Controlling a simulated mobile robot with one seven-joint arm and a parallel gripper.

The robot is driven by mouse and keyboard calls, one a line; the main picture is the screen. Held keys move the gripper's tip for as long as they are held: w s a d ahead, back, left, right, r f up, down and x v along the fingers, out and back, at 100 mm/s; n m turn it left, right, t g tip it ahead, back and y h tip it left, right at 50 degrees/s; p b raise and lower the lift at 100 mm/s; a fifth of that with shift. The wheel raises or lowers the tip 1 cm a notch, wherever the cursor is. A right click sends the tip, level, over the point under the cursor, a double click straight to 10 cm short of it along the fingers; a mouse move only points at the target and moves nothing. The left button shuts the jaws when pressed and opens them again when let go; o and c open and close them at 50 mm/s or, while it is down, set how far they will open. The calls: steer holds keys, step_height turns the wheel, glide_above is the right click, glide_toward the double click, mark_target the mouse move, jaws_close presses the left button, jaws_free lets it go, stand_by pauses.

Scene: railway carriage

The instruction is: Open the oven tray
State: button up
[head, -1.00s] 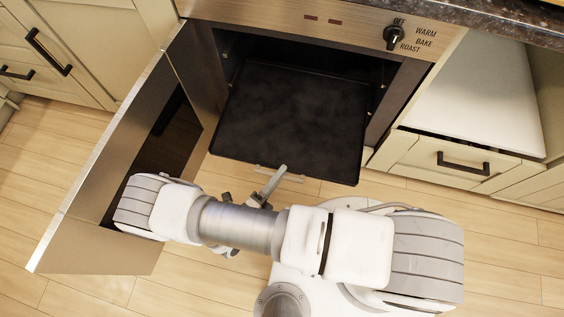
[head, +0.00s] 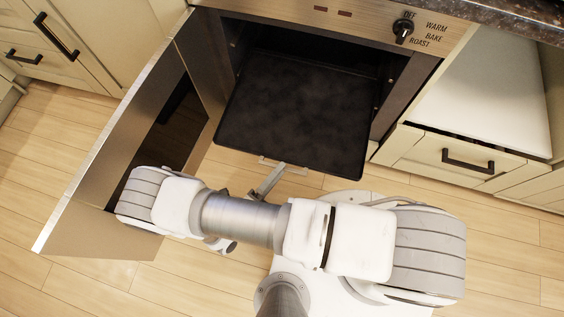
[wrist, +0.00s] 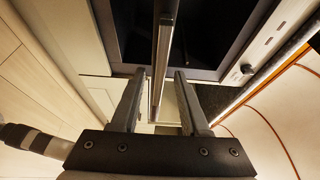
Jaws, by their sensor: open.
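The black oven tray (head: 295,105) sticks out of the open oven, with a thin light handle (head: 299,170) at its front edge. In the wrist view the tray shows edge-on as a narrow bar (wrist: 164,45). My gripper (wrist: 160,74) is open, its two fingers on either side of the bar's lower end, with gaps showing on both sides. In the head view one finger of my gripper (head: 270,180) shows by the handle; the rest is largely hidden behind my arm. Whether a finger touches the handle cannot be told.
The oven door (head: 115,150) stands open on the left, close to my arm. A control knob (head: 403,29) is on the oven's top panel. A drawer with a dark handle (head: 468,161) is at the right. Wooden floor (head: 60,145) is clear at the left.

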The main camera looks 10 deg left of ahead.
steer(key=v, duration=1.5)
steer(key=shift+a, duration=0.1)
